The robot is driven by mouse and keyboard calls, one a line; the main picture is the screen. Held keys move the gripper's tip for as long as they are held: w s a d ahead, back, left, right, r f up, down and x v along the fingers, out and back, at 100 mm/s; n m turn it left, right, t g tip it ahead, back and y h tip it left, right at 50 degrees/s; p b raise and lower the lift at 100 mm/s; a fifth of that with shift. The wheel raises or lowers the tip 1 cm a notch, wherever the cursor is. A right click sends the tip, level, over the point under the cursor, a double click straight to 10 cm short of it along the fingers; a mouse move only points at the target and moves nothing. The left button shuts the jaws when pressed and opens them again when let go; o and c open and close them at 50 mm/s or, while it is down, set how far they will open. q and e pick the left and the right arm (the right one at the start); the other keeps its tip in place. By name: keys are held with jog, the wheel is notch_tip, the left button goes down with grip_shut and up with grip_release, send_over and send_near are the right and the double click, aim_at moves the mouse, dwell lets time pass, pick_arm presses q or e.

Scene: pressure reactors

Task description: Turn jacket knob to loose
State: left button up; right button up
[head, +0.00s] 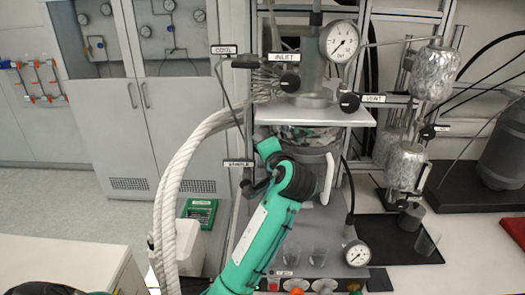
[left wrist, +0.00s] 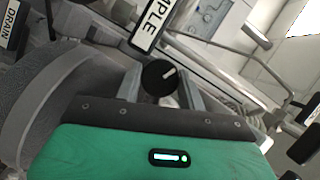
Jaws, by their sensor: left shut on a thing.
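In the left wrist view, a round black knob (left wrist: 159,77) with a white pointer mark sits between the two grey fingers of my left gripper (left wrist: 162,88). The fingers are shut on it from both sides. The mark points to the upper right. A tag (left wrist: 151,22) reading "PLE" at its visible end is just above the knob. In the head view my green left arm reaches up to the reactor beside the "SAMPLE" tag (head: 238,163); the hand hides the gripped knob. No tag reading jacket is legible. My right gripper is not in view.
Knobs tagged INLET (head: 289,81) and VENT (head: 349,102) stick out above and to the right. A "DRAIN" tag (left wrist: 11,24) is at the left wrist view's edge. A white hose (head: 180,170) hangs left of my arm; glass beakers (head: 319,254) stand at right.

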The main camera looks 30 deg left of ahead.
pick_arm(q)
jog(key=n+h, duration=0.2)
jog(key=n, duration=0.1)
jog(key=shift+r, duration=0.2)
jog(key=shift+n, duration=0.3)
dwell(0.4)
jog(key=o, duration=0.7)
